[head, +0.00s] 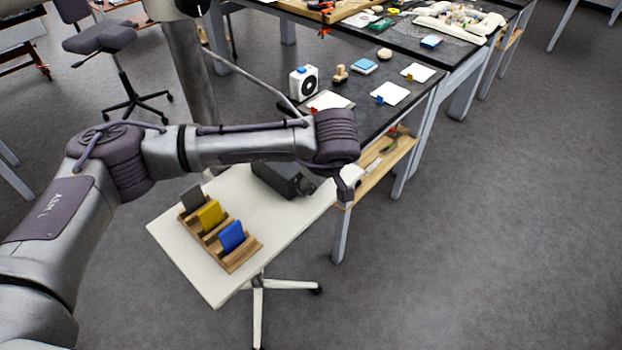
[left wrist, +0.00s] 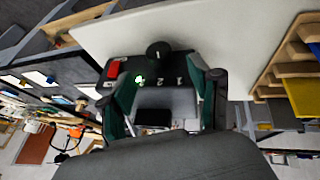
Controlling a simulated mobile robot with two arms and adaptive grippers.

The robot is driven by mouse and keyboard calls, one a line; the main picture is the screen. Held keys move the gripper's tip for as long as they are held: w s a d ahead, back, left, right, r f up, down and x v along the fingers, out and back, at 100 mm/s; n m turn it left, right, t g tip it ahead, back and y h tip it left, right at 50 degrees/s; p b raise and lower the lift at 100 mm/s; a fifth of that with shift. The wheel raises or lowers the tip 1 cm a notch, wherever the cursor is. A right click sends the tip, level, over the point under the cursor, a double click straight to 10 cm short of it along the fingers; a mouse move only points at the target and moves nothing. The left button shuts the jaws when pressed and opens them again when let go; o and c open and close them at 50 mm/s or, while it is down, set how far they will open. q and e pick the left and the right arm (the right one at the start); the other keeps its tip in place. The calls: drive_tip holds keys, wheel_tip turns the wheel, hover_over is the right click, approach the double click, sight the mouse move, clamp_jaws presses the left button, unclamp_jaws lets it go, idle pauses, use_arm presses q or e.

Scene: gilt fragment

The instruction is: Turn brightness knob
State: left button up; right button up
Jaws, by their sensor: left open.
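A dark control box (head: 276,180) stands on the white side table, partly behind my left arm. In the left wrist view its dark panel (left wrist: 125,63) carries a round black knob (left wrist: 158,52), a red patch (left wrist: 113,70), a bright green light (left wrist: 139,79) and small white markings (left wrist: 178,81). Which part is the brightness knob cannot be read. My left gripper (left wrist: 162,85) is open, its two green-padded fingers apart on either side of the panel's near part. The knob lies beyond the fingertips; I see no contact. My right gripper is out of view.
The white table (head: 180,255) holds a wooden rack (head: 238,256) with grey, yellow and blue cards. A black workbench (head: 400,62) with a white dial device (head: 303,83), cards and small items stands behind. The floor at right is clear.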

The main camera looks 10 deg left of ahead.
use_arm(q)
drive_tip(key=p+x, duration=0.1)
drive_tip(key=x, duration=0.5)
drive_tip(key=shift+f, duration=0.1)
drive_tip(key=shift+c, duration=0.3)
drive_tip(key=shift+d, duration=0.1)
drive_tip(key=c, duration=1.1)
